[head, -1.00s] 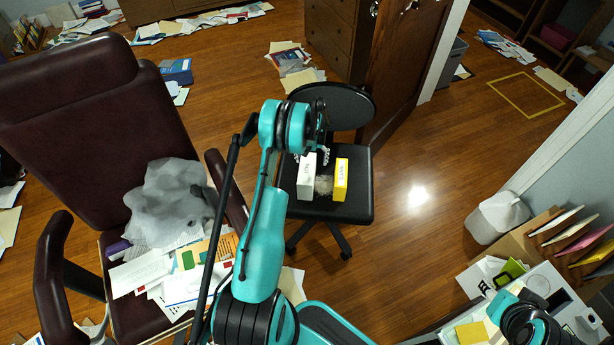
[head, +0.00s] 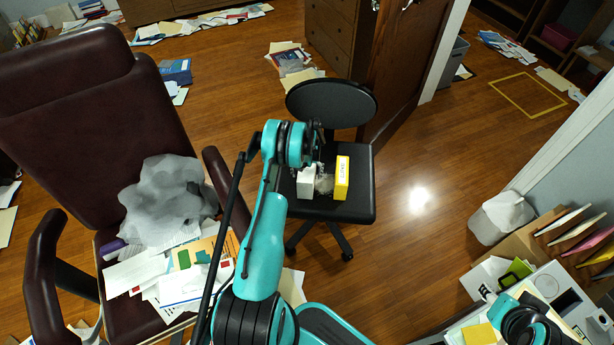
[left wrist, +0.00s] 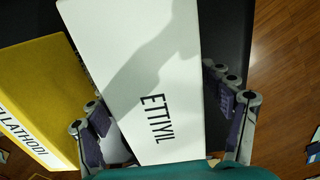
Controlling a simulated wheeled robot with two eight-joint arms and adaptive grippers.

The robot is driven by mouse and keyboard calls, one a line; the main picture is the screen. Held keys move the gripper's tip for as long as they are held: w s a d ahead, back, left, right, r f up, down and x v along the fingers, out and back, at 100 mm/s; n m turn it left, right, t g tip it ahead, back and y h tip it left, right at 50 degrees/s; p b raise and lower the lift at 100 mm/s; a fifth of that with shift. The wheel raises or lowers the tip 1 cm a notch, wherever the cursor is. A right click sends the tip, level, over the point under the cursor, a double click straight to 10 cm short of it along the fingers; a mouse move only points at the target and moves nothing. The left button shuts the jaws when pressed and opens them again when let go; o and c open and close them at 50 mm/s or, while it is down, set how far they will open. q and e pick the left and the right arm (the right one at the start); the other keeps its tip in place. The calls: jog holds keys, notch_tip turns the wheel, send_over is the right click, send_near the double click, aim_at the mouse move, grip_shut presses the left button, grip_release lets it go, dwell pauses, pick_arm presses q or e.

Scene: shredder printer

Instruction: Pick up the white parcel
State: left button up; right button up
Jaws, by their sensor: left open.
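The white parcel (head: 306,184) stands on the black seat of the office chair (head: 357,207), partly hidden by my left arm. In the left wrist view the white parcel (left wrist: 145,60), lettered "ETTIYIL", fills the middle. My left gripper (left wrist: 164,118) is open, with one finger on each side of the parcel. A gap shows by the right finger; whether the left finger touches the parcel I cannot tell. In the head view my left gripper is mostly hidden behind its own wrist. My right arm shows at the lower right, but its fingers are out of sight.
A yellow box (head: 342,178) stands just right of the parcel; in the left wrist view it is close by the left finger. A small pale clump (head: 324,184) lies between them. The chair backrest (head: 332,103) rises behind. A brown armchair (head: 75,110) stands at left.

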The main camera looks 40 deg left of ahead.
pick_arm(q)
grip_shut()
jog(key=shift+r, duration=0.1)
